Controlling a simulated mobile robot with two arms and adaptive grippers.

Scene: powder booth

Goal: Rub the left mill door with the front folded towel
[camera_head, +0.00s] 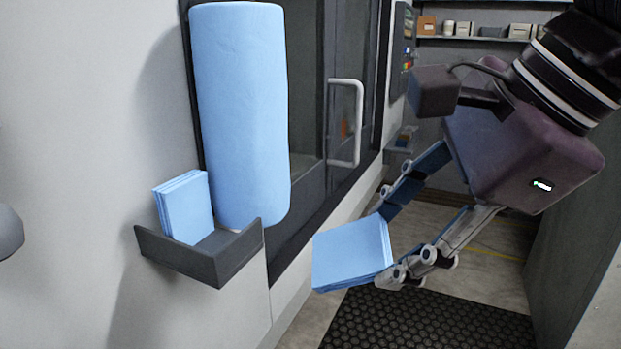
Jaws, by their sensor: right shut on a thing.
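A blue folded towel (351,254) is held in my right gripper (387,246), whose two fingers are shut on its right end. It is in the air, in front of the machine and above the floor mat. Several more blue folded towels (184,206) stand upright in a dark grey wall tray (190,262) at the left. The mill door (311,187) is dark with a window and a white vertical handle (346,122). It is partly hidden behind a blue roll. The held towel is apart from the door. My left gripper is not in view.
A large blue roll (240,115) stands upright above the tray. A control panel (403,48) with coloured buttons is beyond the door. Shelves with small boxes (467,28) are at the back. A black ribbed mat (428,318) lies on the floor.

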